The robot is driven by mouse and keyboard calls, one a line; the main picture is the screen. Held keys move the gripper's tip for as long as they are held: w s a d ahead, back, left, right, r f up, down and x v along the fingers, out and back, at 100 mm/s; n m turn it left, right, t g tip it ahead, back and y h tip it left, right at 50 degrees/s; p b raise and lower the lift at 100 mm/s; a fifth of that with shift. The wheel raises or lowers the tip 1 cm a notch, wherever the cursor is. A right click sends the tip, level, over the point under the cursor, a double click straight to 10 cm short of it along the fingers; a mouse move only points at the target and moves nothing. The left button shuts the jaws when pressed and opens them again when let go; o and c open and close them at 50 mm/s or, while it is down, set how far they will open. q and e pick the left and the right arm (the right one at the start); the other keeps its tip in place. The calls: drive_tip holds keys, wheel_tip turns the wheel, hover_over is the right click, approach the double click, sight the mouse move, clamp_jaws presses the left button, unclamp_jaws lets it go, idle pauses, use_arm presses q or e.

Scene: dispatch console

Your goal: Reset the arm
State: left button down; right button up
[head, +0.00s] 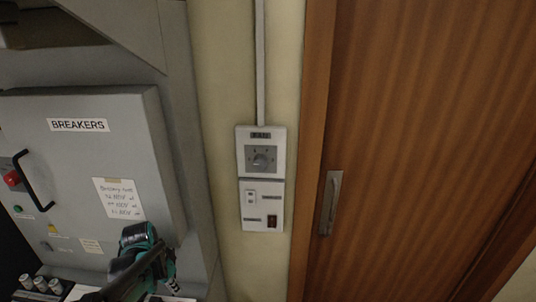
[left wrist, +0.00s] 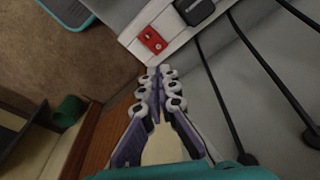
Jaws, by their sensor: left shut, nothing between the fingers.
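My left gripper (head: 171,285) shows at the bottom of the head view, in front of the lower part of the grey breaker cabinet. It is teal with dark links, and its fingers point downward. In the left wrist view the purple and white fingers (left wrist: 156,74) meet at the tips with nothing between them. Their tips are near the edge of a white panel with a red rocker part (left wrist: 152,40); I cannot tell whether they touch it. My right gripper is in neither view.
The grey cabinet (head: 75,165) has a black handle (head: 38,182) and a red knob (head: 12,178). A wall switch panel (head: 262,212) and a wooden door (head: 415,140) with a metal handle (head: 331,203) are to the right. Black cables (left wrist: 222,95) cross the wrist view. A green cylinder (left wrist: 68,111) is at left.

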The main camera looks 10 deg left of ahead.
use_arm(q)
drive_tip(key=shift+d+b, duration=0.3)
drive_tip(key=shift+d, duration=0.15)
drive_tip(key=s+d+f+n+t+b, duration=0.1)
drive_tip(key=s+d+n+t+b, duration=0.1)
drive_tip(key=d+b, duration=0.3)
drive_tip(key=s+d+f+n+t+b, duration=0.2)
drive_tip(key=s+d+b, duration=0.3)
drive_tip(key=d, duration=0.7)
drive_tip(key=shift+s+d+f+n+t+y+b, duration=0.2)
drive_tip(key=shift+n+t+y+b, duration=0.15)
drive_tip(key=shift+t, duration=0.45)
